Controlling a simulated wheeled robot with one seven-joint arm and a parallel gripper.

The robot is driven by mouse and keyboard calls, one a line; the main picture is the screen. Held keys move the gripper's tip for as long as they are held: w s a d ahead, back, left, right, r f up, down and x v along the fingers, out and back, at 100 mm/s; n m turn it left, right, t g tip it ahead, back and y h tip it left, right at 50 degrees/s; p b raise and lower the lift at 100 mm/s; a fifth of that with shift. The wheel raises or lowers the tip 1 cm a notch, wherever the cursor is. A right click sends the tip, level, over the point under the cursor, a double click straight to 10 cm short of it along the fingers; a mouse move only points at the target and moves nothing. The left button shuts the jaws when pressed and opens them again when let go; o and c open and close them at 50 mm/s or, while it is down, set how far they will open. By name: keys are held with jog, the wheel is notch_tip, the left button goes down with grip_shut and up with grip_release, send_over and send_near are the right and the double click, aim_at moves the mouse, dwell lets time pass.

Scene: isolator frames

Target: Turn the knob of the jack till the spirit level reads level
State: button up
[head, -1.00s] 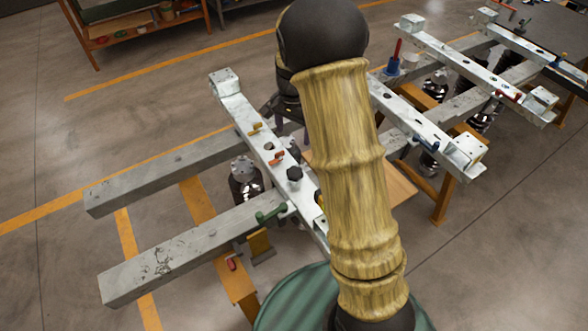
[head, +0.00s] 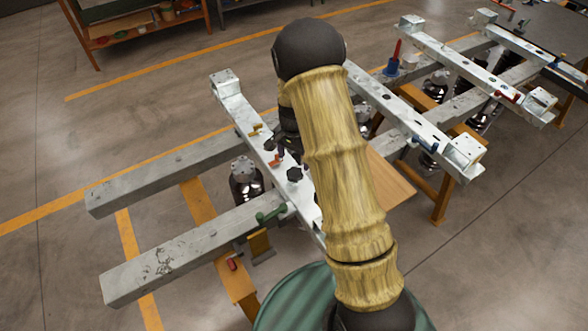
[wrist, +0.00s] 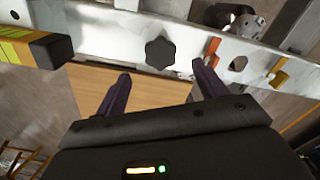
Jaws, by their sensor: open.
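The black star-shaped knob (head: 294,174) sits on the white beam in the head view. It also shows in the wrist view (wrist: 160,52), just beyond and between my fingertips. My gripper (wrist: 161,70) is open and empty, its two dark purple fingers apart and not around the knob. A yellow bar with a black end (wrist: 30,45), which looks like the spirit level, lies at the left of the wrist view. Its vial reading cannot be seen. In the head view my arm hides that part of the beam. I cannot make out the jack's body.
A green clamp (head: 271,213) is left of the knob in the head view. A dark, shiny cylinder (head: 246,182) stands beside the beam. Similar frames fill the right. The floor at left is clear.

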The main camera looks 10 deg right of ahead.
aim_at(294, 173)
notch_tip(294, 173, down, 7)
jog(key=shift+r+p, duration=0.1)
jog(key=shift+p, duration=0.25)
jog(key=c, duration=1)
